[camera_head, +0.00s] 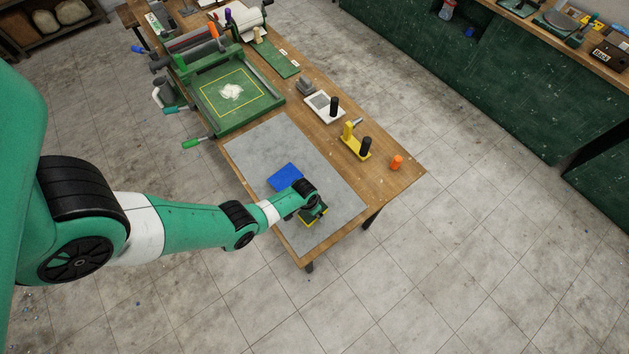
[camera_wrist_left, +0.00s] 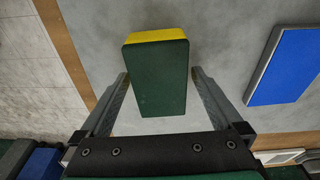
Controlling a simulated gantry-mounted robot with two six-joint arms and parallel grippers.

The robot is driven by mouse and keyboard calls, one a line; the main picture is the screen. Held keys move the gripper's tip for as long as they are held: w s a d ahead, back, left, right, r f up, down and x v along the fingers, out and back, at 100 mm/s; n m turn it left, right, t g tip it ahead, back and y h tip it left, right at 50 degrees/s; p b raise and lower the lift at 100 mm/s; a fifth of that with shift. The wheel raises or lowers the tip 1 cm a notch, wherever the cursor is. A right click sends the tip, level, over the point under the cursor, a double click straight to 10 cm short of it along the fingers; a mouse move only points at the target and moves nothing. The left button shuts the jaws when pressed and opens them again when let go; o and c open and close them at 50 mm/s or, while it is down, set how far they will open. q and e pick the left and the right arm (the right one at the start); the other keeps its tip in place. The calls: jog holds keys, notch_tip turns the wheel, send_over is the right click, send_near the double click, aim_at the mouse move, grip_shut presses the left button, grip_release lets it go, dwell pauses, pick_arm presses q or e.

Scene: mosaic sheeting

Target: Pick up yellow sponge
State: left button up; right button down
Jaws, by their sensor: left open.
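The yellow sponge (camera_wrist_left: 155,36) has a dark green top face and a yellow side in the left wrist view. In the head view it lies near the front edge of the grey mat (camera_head: 262,150), partly hidden by my left wrist (camera_head: 313,205). My left gripper (camera_wrist_left: 160,76) is open, with one finger on each side of the sponge in the left wrist view. My right gripper is not in view.
A blue-topped rectangular piece (camera_head: 286,177) lies on the mat beside the sponge; it also shows in the left wrist view (camera_wrist_left: 284,66). A yellow-and-black tool (camera_head: 355,148), an orange cylinder (camera_head: 397,162) and a green framed screen (camera_head: 250,112) stand farther back on the wooden table (camera_head: 395,188).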

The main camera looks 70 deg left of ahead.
pick_arm(q)
jog(key=shift+r, duration=0.15)
jog(key=shift+c, duration=0.3)
jog(key=c, duration=1.2)
